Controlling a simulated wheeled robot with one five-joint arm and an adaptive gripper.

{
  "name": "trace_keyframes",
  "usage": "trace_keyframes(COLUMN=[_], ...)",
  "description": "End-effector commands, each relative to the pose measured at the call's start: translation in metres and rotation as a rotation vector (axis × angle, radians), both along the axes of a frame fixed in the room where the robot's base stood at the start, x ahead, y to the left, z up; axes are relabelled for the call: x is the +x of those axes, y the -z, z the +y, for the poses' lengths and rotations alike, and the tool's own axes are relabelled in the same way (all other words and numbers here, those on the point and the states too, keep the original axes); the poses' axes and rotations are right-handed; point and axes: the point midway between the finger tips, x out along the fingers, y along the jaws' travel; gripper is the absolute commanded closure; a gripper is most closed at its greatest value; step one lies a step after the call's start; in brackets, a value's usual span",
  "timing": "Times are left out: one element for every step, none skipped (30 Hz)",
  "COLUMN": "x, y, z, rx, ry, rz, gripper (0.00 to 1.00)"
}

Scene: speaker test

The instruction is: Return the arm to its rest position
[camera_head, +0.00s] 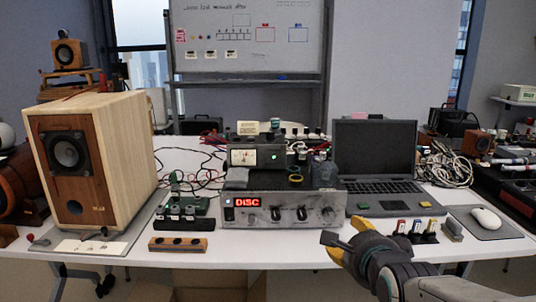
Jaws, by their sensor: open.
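My gripper (343,241) shows in the head view at the lower right, in front of the table's front edge. It is open, with its fingers apart and nothing seen between them. My arm reaches in from the right edge of the picture, and its lower part is cut off by the frame. The gripper overlaps the view of the table edge just right of the amplifier (285,208), whose red display reads "DISC". I cannot tell its exact distance from the table.
The white table (230,251) holds a wooden speaker (92,165) at left, a laptop (376,170), a mouse (486,218) on a pad, and a rack of small coloured parts (417,231) close behind the gripper. Tangled cables lie behind. A whiteboard (245,50) stands beyond.

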Motion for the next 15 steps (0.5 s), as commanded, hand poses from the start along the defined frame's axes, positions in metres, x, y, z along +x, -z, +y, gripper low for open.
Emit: trace_keyframes(x=[-0.010,-0.016,-0.024,-0.030,-0.036,-0.044,-0.051,-0.058,-0.066,-0.073,-0.080,-0.089,-0.097,-0.104,-0.114], y=[-0.024,-0.028,-0.034,-0.038,-0.042,-0.047,-0.052,-0.056,-0.062,-0.066,-0.071,-0.077,-0.082,-0.086,-0.093], z=[0.000,0.000,0.000,0.000,0.000,0.000,0.000,0.000,0.000,0.000,0.000,0.000,0.000,0.000,0.000], rx=[-0.075,-0.121,-0.184,-0.229,-0.274,-0.332,-0.376,-0.418,-0.474,-0.515,-0.555,-0.608,-0.647,-0.685,-0.733], ry=[-0.036,-0.059,-0.094,-0.121,-0.149,-0.188,-0.219,-0.251,-0.295,-0.330,-0.365,-0.415,-0.453,-0.492,-0.546], rz=[0.037,0.064,0.096,0.121,0.145,0.178,0.202,0.226,0.257,0.279,0.302,0.331,0.352,0.373,0.401], gripper=[0.40,0.40,0.40,0.40,0.40,0.40,0.40,0.40,0.40,0.40,0.40,0.40,0.40,0.40,0.40])
